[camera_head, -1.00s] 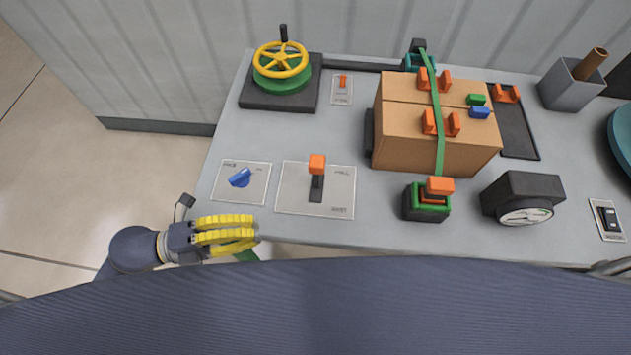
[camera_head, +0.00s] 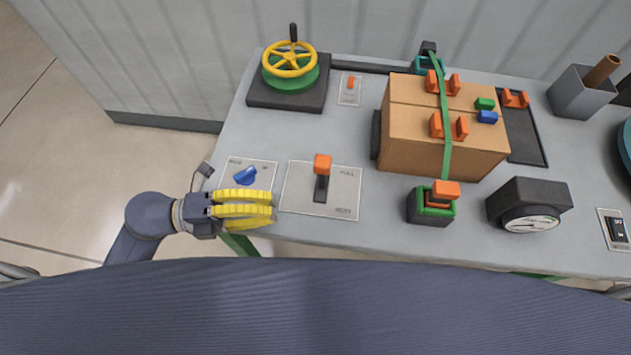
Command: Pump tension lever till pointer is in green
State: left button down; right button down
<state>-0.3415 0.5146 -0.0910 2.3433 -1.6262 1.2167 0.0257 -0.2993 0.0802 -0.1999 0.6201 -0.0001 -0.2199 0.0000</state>
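An orange-handled lever (camera_head: 446,189) sits on a black-and-green block (camera_head: 430,211) at the near end of the green strap (camera_head: 446,150). The strap runs over a cardboard box (camera_head: 420,150). To the right is a black gauge (camera_head: 530,195) with a white dial (camera_head: 531,223); its pointer and green zone are too small to read surely. My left gripper (camera_head: 262,207), with yellow ribbed fingers, is at the table's near left edge, well left of the lever and holding nothing visible. Its fingers lie close together in view, so its opening is unclear. My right gripper is not in view.
Near the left gripper are a blue knob (camera_head: 246,175) and an orange-topped lever (camera_head: 322,165) on a marked plate (camera_head: 345,200). A yellow handwheel (camera_head: 289,58) stands at the back left. A grey holder (camera_head: 580,95) is at the back right. The table front strip is clear.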

aim_at(322, 174)
pick_arm(q)
jog(key=w+d, duration=0.5)
jog(key=d, duration=0.4)
jog(key=shift+w, duration=0.25)
dwell(0.4)
